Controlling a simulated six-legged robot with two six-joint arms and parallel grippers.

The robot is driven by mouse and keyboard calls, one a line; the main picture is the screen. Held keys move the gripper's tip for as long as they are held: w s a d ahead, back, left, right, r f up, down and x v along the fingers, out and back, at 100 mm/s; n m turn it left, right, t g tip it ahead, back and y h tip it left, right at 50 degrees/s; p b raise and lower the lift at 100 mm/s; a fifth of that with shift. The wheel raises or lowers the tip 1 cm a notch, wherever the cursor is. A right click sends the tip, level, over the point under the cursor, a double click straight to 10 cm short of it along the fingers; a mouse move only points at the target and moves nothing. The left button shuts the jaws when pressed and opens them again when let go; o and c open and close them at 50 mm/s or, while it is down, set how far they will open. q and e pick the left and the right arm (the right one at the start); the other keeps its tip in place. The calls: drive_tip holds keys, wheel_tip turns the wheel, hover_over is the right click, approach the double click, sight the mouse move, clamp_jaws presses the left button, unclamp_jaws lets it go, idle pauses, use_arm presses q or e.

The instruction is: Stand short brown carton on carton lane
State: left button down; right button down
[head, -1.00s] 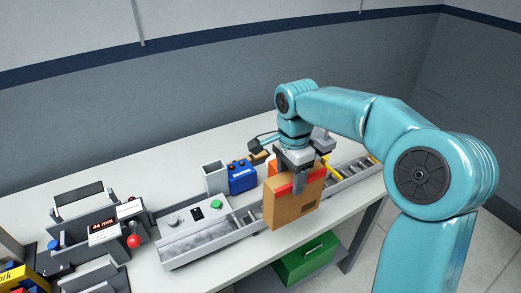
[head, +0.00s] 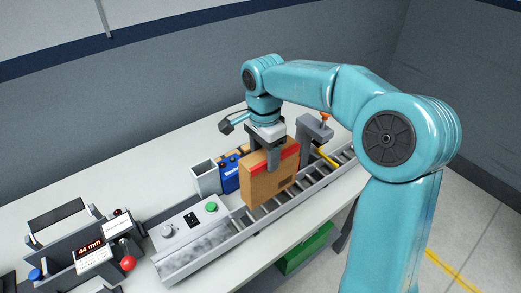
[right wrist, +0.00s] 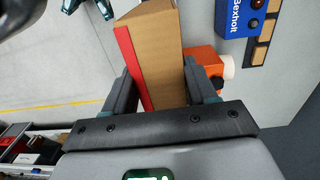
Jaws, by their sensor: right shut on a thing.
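The short brown carton (head: 268,188) has a red band along its top. My right gripper (head: 275,160) is shut on the carton's top in the head view. The carton is upright over the roller lane (head: 310,182); I cannot tell whether its base touches the rollers. In the right wrist view the carton (right wrist: 160,50) shows between the two fingers, with the red band along its left side. My left gripper is not in view.
A blue box (head: 230,175) and a grey open bin (head: 206,179) stand behind the lane. A control panel with a green button (head: 211,207) adjoins the lane's left end. A gauge station reading 44 mm (head: 90,250) stands left. A green crate (head: 305,248) sits below the table.

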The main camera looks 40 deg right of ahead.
drive_tip(key=shift+w+f, duration=0.15)
drive_tip(key=shift+f, duration=0.15)
drive_tip(key=shift+f+b, duration=0.3)
drive_tip(key=shift+b, duration=0.15)
drive_tip(key=f+b, duration=0.3)
drive_tip(key=shift+s+f, duration=0.15)
drive_tip(key=shift+s, duration=0.1)
drive_tip(key=shift+w+f, duration=0.1)
drive_tip(key=shift+f, duration=0.15)
drive_tip(key=shift+s+r, duration=0.2)
drive_tip(key=shift+w+f, duration=0.1)
drive_tip(key=shift+w, duration=0.15)
drive_tip(key=shift+s+a, duration=0.1)
drive_tip(key=shift+s, duration=0.1)
drive_tip(key=shift+w, duration=0.15)
